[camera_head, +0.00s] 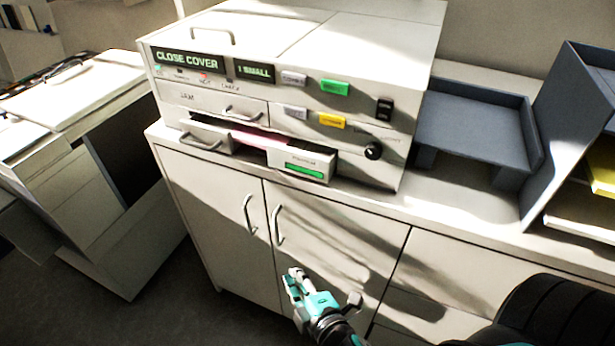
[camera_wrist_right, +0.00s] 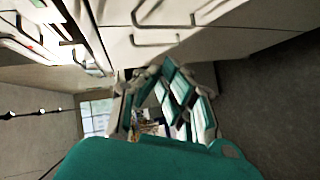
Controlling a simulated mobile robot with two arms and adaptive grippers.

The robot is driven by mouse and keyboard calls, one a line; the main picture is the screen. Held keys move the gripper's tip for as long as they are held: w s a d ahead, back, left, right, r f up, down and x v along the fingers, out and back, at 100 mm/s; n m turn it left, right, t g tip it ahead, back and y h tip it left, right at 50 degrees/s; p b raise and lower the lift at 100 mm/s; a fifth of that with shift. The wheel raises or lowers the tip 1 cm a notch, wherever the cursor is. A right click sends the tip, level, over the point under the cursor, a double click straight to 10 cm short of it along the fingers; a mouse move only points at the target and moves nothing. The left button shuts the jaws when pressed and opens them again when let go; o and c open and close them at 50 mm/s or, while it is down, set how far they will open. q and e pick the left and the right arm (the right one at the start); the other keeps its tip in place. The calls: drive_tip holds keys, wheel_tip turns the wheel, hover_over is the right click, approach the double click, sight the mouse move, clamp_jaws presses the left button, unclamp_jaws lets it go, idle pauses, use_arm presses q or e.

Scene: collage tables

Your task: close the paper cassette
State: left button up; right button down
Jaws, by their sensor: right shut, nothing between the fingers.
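The white machine (camera_head: 270,65) stands on a cabinet, its left display reading "CLOSE COVER" and the other "1 SMALL". Low on its front, a drawer with a bar handle (camera_head: 207,141) sticks out at the left, with something pink (camera_head: 246,137) behind its front. Which of these is the paper cassette is not certain. My right gripper (camera_head: 300,284) is shut and empty, below the machine before the cabinet doors. It also shows in the wrist view (camera_wrist_right: 165,95). My left gripper is not in view.
The cabinet has bar handles (camera_head: 249,215) near my right gripper. A blue-grey tray (camera_head: 475,130) and a blue-grey shelf unit (camera_head: 575,110) stand right of the machine. Another white unit (camera_head: 75,150) stands at the left, with dark floor in front.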

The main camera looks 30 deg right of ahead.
sight(318, 167)
drive_tip(key=s+d+r+n+t+h, duration=0.1)
drive_tip(key=d+r+n+t+h, duration=0.2)
drive_tip(key=r, duration=1.4)
drive_tip(key=shift+m+y, duration=0.5)
drive_tip(key=shift+m, duration=0.1)
drive_tip(key=shift+w+d+p, duration=0.8)
drive_tip(key=shift+w+d, duration=0.05)
drive_tip(key=shift+w, duration=1.15)
drive_tip(key=shift+w+d+p, duration=0.85)
drive_tip(key=shift+w, duration=1.2)
drive_tip(key=shift+w+d+p, duration=0.8)
drive_tip(key=shift+w+d, duration=0.05)
drive_tip(key=shift+w, duration=1.15)
drive_tip(key=w+d, duration=0.1)
drive_tip(key=w+d+p, duration=0.1)
drive_tip(key=d, duration=0.1)
drive_tip(key=shift+w+d+r, duration=0.15)
drive_tip(key=shift+w+d, duration=0.1)
drive_tip(key=shift+w, duration=0.1)
drive_tip(key=shift+w+d+p, duration=0.2)
drive_tip(key=shift+d+p, duration=0.05)
drive_tip(key=shift+p, duration=0.05)
drive_tip(key=shift+s+a, duration=0.1)
